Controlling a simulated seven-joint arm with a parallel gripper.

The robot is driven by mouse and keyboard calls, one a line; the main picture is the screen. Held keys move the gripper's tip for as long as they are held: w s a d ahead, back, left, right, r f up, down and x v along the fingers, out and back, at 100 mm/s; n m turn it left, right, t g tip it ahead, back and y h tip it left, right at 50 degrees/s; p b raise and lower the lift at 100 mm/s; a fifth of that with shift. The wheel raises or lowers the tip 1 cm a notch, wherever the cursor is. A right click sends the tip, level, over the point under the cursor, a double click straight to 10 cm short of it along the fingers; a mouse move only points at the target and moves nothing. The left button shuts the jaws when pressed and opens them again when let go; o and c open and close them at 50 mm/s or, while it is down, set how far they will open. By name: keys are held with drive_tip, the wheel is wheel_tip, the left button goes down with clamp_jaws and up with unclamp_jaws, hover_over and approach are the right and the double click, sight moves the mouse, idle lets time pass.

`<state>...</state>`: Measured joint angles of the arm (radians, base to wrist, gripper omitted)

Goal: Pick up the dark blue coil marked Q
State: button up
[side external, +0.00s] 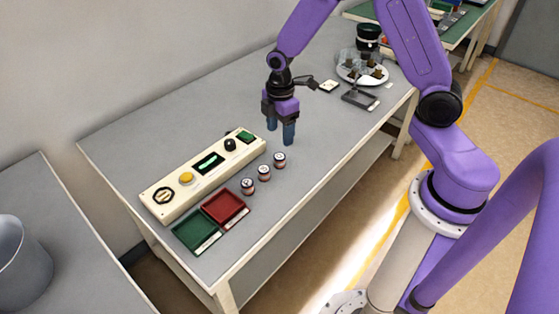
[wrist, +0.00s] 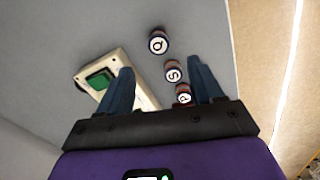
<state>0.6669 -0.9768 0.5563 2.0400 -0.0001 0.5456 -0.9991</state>
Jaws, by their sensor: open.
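The coil marked Q (wrist: 158,44) is a small round coil with a white lettered top and a dark rim, farthest from my gripper in the wrist view. In the side view it appears to be the coil (side external: 280,160) at the upper right end of a row of three. My gripper (side external: 280,135) is open and empty, pointing down above the table, just beyond that coil. The wrist view shows the open fingers (wrist: 160,80) apart, with Q ahead of their tips. The letter and exact colour are not readable in the side view.
A coil marked S (wrist: 173,73) and a third coil (wrist: 184,96) stand in line with Q. A cream control panel (side external: 171,207) lies beside the row. A red tray (side external: 222,206) and a green tray (side external: 194,232) sit nearby. A bowl feeder (side external: 350,72) stands farther back.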

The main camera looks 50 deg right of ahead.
sight(279, 157)
drive_tip(key=shift+w+a+f, duration=0.1)
drive_tip(key=shift+f, duration=2.3)
drive_tip(key=shift+w+a+f, duration=0.1)
drive_tip(key=shift+f, duration=2.3)
drive_tip(key=c, duration=1.1)
drive_tip(key=shift+c, duration=0.2)
drive_tip(key=shift+r, duration=0.1)
